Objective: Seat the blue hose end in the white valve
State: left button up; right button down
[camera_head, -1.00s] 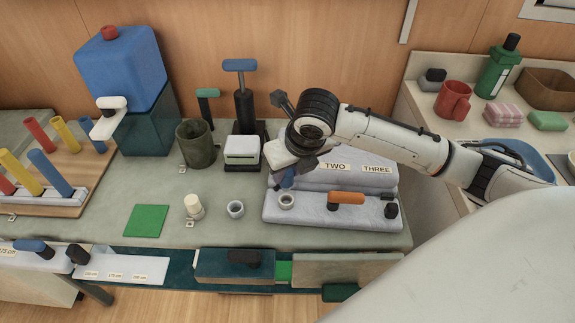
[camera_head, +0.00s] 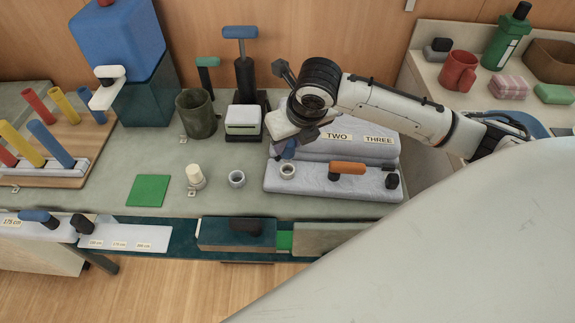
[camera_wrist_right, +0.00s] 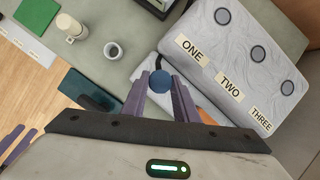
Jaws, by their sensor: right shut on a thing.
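My right gripper (camera_head: 294,143) points down over the pale grey block with the orange handle (camera_head: 347,168). In the right wrist view its purple fingers (camera_wrist_right: 161,92) are shut on the round blue hose end (camera_wrist_right: 160,80). The hose end shows as a small bluish patch in the head view (camera_head: 290,150), just above and behind a pale ring (camera_head: 287,171) on that block. A dark hose shows behind it. The block looks like the valve, but I cannot be sure. I cannot tell whether the hose end touches it.
A raised grey panel labelled ONE, TWO, THREE (camera_wrist_right: 228,60) stands close behind. A loose grey ring (camera_head: 236,178), a cream cylinder (camera_head: 194,175) and a green square (camera_head: 148,190) lie left on the bench.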

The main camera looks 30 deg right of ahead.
aim_at(291, 155)
jog(key=shift+f, duration=1.55)
jog(key=shift+f, duration=1.4)
dwell(0.7)
jog(key=c, duration=1.3)
grip_release()
jog(key=shift+r, duration=0.1)
jog(key=v, duration=1)
jog(key=shift+p, duration=0.3)
